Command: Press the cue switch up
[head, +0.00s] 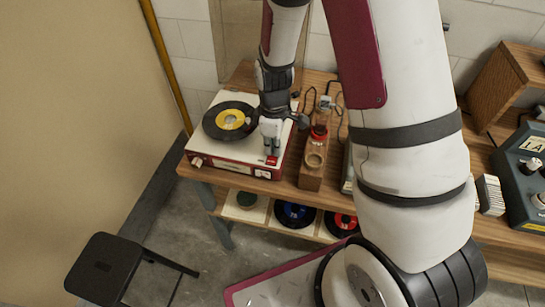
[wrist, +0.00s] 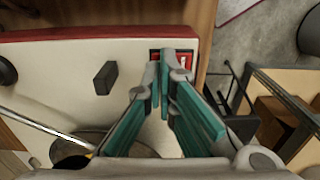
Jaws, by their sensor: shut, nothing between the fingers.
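The record player (head: 215,152) has a white top and red sides and stands at the left end of the wooden bench. A small red switch (head: 271,161) sits at its front right corner. In the wrist view the red switch (wrist: 184,62) shows a white mark and is partly hidden behind my fingertips. My gripper (head: 272,150) points down at that corner, with its teal fingers shut and empty. The fingertips (wrist: 165,62) are over or right beside the switch; I cannot tell whether they touch it. I cannot see which way the switch is tipped.
A black record with a yellow label (head: 229,120) lies on the player. A dark block (wrist: 105,78) stands on its top near the fingers. A wooden stand (head: 313,160) is close on the right. A black stool (head: 104,268) stands in front, left.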

